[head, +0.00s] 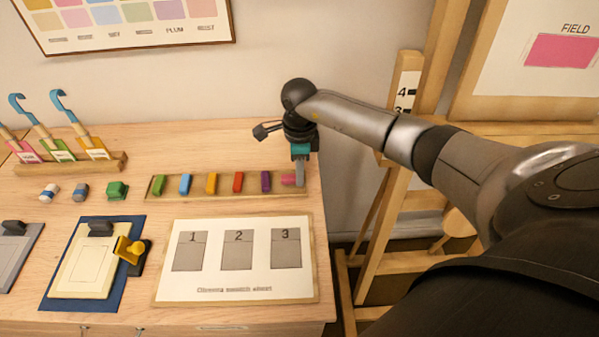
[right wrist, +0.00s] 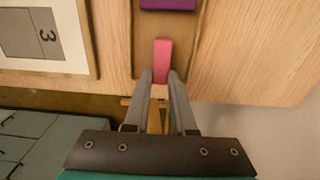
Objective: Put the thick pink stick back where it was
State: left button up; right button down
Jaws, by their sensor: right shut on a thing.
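The thick pink stick (head: 288,180) is at the right end of the long wooden tray (head: 223,195), beside the purple stick (head: 266,181). My right gripper (head: 300,181) comes down at the tray's right end and is shut on the pink stick. In the right wrist view the pink stick (right wrist: 162,58) sticks out beyond the fingertips (right wrist: 161,79), over the tray (right wrist: 187,62), with the purple stick (right wrist: 168,4) further along. Whether the pink stick touches the tray floor I cannot tell. My left gripper does not show.
Green, blue, orange and red sticks (head: 238,182) lie spaced along the tray. A numbered swatch sheet (head: 237,290) lies in front of it. A clipboard (head: 85,262) with a yellow clip-like thing (head: 130,248) is at left. A wooden easel (head: 368,225) stands right of the table's edge.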

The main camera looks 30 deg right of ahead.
jog(key=shift+f, duration=0.25)
jog(key=c, duration=0.7)
grip_release()
jog(key=shift+c, duration=0.2)
jog(key=shift+r, duration=0.15)
notch_tip(320, 180, up, 12)
